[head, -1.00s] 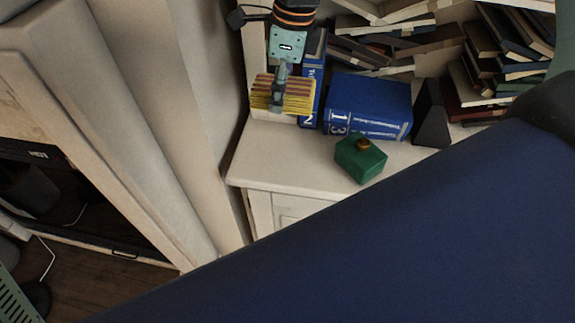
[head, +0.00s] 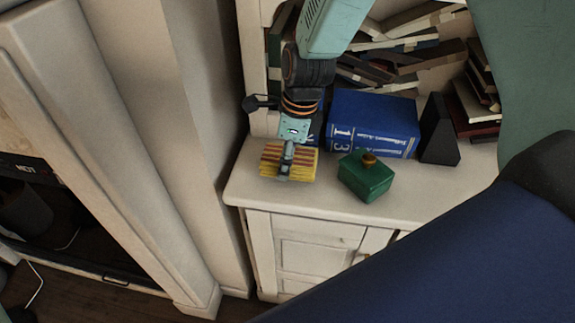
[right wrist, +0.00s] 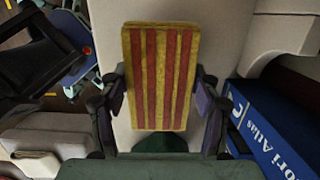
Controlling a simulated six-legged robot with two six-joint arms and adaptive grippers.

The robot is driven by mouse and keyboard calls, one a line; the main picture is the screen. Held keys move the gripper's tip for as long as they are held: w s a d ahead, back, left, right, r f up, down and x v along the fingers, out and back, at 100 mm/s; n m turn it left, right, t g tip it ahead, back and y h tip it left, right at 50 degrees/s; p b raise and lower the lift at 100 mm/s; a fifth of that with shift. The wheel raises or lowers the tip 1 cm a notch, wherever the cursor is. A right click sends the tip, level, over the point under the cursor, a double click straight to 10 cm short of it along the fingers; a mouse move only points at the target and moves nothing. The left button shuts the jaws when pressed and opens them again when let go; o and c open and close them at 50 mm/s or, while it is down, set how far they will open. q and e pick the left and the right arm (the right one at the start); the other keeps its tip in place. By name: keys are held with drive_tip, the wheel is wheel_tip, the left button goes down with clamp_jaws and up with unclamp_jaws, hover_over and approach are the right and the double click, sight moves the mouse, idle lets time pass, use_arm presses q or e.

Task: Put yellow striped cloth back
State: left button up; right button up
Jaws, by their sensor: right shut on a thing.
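The yellow striped cloth (head: 303,164), a flat rectangle with yellow and dark red stripes, is over the left end of the white cabinet top (head: 250,195). In the right wrist view the cloth (right wrist: 160,60) stands between the two fingers. My right gripper (head: 286,166) is shut on it. I cannot tell whether the cloth touches the cabinet top. My left gripper is not in view.
A green lidded box (head: 365,180) stands to the right of the cloth. Behind are a thick blue book (head: 372,122), a black wedge (head: 439,130) and piled books (head: 405,50). A pale wall (head: 195,130) rises at the left. The cabinet's front edge is close.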

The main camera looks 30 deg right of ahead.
drive_tip(key=shift+s+f, duration=0.1)
drive_tip(key=shift+f, duration=0.75)
drive_tip(key=shift+a+f, duration=0.1)
drive_tip(key=shift+f, duration=0.1)
drive_tip(key=shift+w, duration=0.2)
drive_tip(key=shift+s+f, duration=0.1)
drive_tip(key=o, duration=0.9)
drive_tip(key=shift+o, duration=1)
